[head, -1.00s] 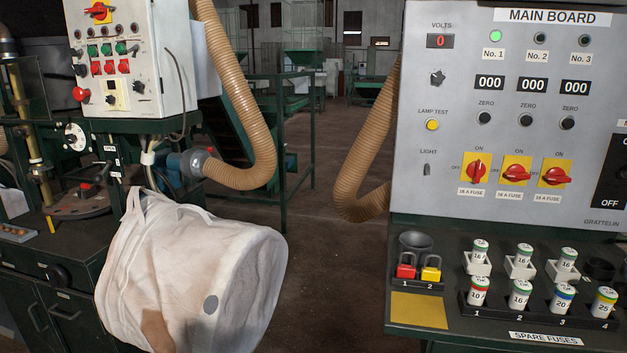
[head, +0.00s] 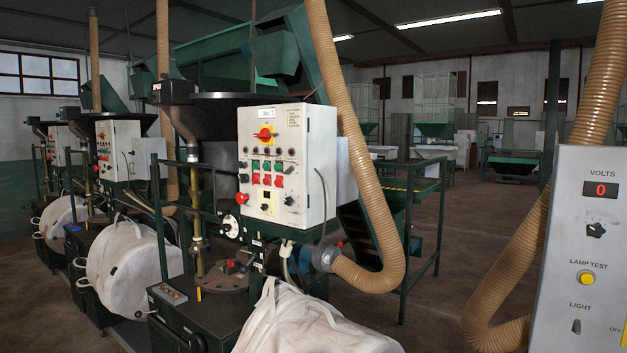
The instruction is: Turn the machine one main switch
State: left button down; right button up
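The nearest machine's white control box (head: 287,163) stands in the middle of the head view. A small label at its top appears to read "No. 1". Its main switch (head: 265,135) is a red rotary knob on a yellow plate below that label. The knob's exact angle is too small to tell. Rows of green and red buttons (head: 266,172) sit under it, with a red mushroom button (head: 242,198) at the lower left. Neither of my grippers is in view.
A white bulk bag (head: 315,325) hangs at the machine's front. Two similar machines with boxes (head: 119,150) stand behind to the left. A brown hose (head: 352,170) curves down right of the box. The main board (head: 585,240) stands at the right edge. Open floor (head: 440,290) lies between.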

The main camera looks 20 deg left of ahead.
aim_at(264, 135)
jog(key=i+j+z, duration=0.15)
jog(key=j, duration=0.6)
jog(key=i+j+z, duration=0.2)
jog(key=j, duration=0.55)
jog(key=i+j+z, duration=0.15)
jog(key=j, duration=0.6)
jog(key=j+z, duration=0.2)
jog(key=j, duration=0.6)
jog(key=i, duration=0.05)
